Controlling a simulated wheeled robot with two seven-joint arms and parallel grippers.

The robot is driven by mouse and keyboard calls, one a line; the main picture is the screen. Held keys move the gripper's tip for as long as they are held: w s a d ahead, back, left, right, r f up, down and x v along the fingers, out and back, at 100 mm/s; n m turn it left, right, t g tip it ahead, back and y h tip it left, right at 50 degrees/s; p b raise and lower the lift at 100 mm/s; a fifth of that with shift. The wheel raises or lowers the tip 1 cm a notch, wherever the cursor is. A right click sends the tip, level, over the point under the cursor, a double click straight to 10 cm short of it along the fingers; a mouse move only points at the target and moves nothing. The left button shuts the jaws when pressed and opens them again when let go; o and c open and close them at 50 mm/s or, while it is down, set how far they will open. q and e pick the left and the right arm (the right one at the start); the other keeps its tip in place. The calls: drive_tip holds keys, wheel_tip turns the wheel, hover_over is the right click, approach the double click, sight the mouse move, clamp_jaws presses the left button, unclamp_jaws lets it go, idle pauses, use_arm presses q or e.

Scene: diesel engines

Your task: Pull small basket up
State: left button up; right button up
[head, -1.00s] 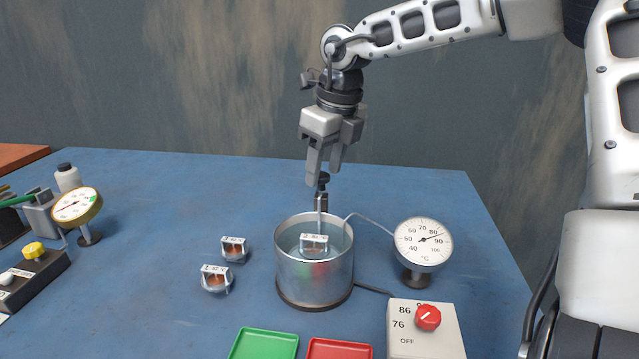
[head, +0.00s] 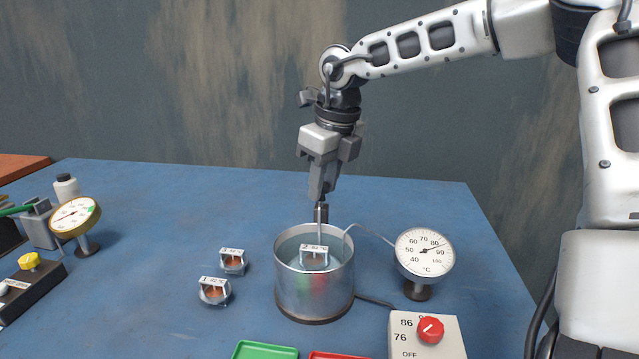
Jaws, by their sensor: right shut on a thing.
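The metal pot (head: 315,293) stands on the blue table, holding what looks like water. A small basket (head: 314,257) with a white tag marked 2 hangs inside it near the rim, with a brown round part visible below the tag. Its upright handle (head: 321,212) rises above the pot's back edge. My right gripper (head: 321,198) points down above the pot and is shut on the top of the handle. The handle's knob is hidden between the fingers. My left gripper does not show.
Two small tagged parts, one marked 3 (head: 233,262) and one marked 1 (head: 214,291), lie left of the pot. A thermometer dial (head: 424,251) and a control box with a red knob (head: 430,330) stand right. Green (head: 265,351) and red (head: 345,355) trays lie in front.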

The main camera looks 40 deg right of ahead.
drive_tip(key=shift+r+p, duration=2)
drive_tip(key=shift+r, duration=1)
drive_tip(key=o, duration=0.9)
drive_tip(key=shift+f, duration=0.15)
wheel_tip(320, 180, up, 5)
drive_tip(key=p, duration=0.3)
drive_tip(key=shift+p, duration=0.3)
